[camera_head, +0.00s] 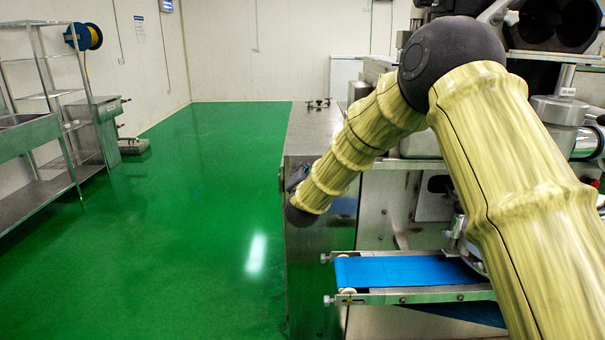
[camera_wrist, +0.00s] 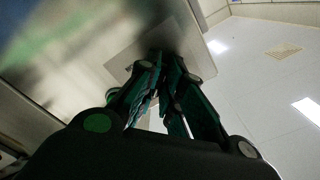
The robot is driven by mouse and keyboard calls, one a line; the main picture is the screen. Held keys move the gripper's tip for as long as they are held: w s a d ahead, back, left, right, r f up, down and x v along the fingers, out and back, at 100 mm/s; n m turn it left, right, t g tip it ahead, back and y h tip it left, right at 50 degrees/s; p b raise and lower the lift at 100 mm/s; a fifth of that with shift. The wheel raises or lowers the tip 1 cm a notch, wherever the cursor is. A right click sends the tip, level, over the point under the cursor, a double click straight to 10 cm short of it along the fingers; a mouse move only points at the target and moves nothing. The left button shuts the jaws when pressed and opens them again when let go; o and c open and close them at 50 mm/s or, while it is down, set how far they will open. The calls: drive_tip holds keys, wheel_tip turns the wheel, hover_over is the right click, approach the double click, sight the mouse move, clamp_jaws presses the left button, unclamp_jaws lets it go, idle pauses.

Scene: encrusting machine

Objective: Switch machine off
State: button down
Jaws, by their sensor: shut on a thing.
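The encrusting machine (camera_head: 312,150) is a steel cabinet at the right in the head view. My arm reaches over its front to its left end, where my gripper is mostly hidden. In the wrist view the machine's steel side (camera_wrist: 75,45) fills the upper left. The fingers are shut on a part at this plate. They cover it, so its shape and setting cannot be seen.
A blue conveyor belt (camera_head: 405,271) juts out below my arm in the head view. Steel shelving (camera_head: 45,95) and a steel sink table (camera_head: 30,140) stand at the left. The green floor (camera_head: 190,240) between is clear.

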drive_tip(key=c, duration=1.6)
unclamp_jaws()
drive_tip(key=shift+f, duration=0.1)
drive_tip(key=shift+o, duration=0.2)
drive_tip(key=shift+s, duration=0.1)
drive_tip(key=s, duration=1.2)
